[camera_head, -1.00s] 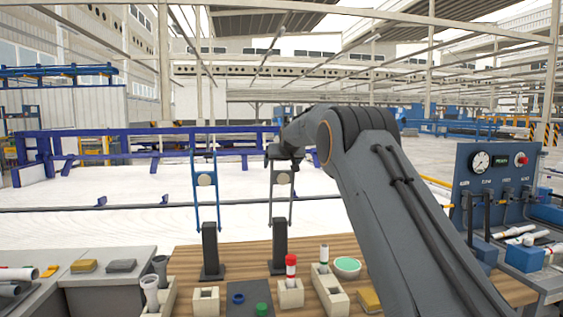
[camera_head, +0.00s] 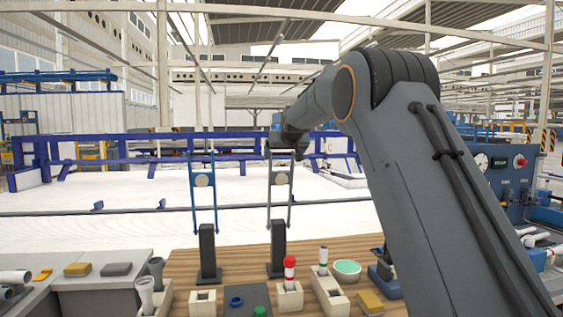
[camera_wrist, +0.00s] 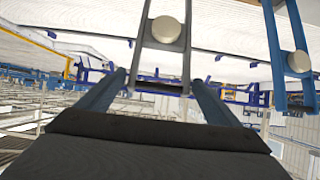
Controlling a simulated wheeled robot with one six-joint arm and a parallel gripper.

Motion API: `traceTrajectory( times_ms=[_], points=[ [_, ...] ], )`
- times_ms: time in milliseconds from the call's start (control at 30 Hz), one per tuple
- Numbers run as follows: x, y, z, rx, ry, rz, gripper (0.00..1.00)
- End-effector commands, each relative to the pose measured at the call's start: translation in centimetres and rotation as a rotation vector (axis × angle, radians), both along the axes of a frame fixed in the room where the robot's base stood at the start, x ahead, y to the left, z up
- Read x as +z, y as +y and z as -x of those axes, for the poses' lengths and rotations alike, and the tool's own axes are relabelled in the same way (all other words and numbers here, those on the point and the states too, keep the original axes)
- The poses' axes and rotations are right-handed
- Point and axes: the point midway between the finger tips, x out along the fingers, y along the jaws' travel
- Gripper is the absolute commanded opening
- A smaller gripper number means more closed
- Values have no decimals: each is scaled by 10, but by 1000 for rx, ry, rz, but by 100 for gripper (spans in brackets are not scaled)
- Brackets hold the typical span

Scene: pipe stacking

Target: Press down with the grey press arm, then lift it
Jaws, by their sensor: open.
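The grey press arm (camera_head: 269,200) is an upright grey frame with a pale disc, standing on a black post (camera_head: 278,245) at the back of the wooden bench. My gripper (camera_head: 287,152) is at the top end of this frame. In the wrist view, the grey press arm (camera_wrist: 146,35) runs up the middle, and my gripper (camera_wrist: 158,78) is open with two blue-grey fingers on either side of its end bar. I cannot tell whether the fingers touch it. A similar blue press arm (camera_head: 192,205) stands to the left; it also shows at the right of the wrist view (camera_wrist: 273,55).
On the wooden bench (camera_head: 240,262) are cream sockets (camera_head: 203,302), a red-capped tube (camera_head: 290,268), a green-white bowl (camera_head: 347,271) and a yellow block (camera_head: 370,302). A blue gauge panel (camera_head: 518,175) stands at right.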

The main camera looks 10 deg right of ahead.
Motion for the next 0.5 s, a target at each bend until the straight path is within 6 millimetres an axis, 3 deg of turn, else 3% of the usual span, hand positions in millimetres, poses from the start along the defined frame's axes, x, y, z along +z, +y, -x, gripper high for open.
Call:
traceTrajectory(
  times_ms=[400,500],
  points=[
    [3,0,6,0,1,0,86],
    [2,0,7,0,4,0,71]
  ],
)
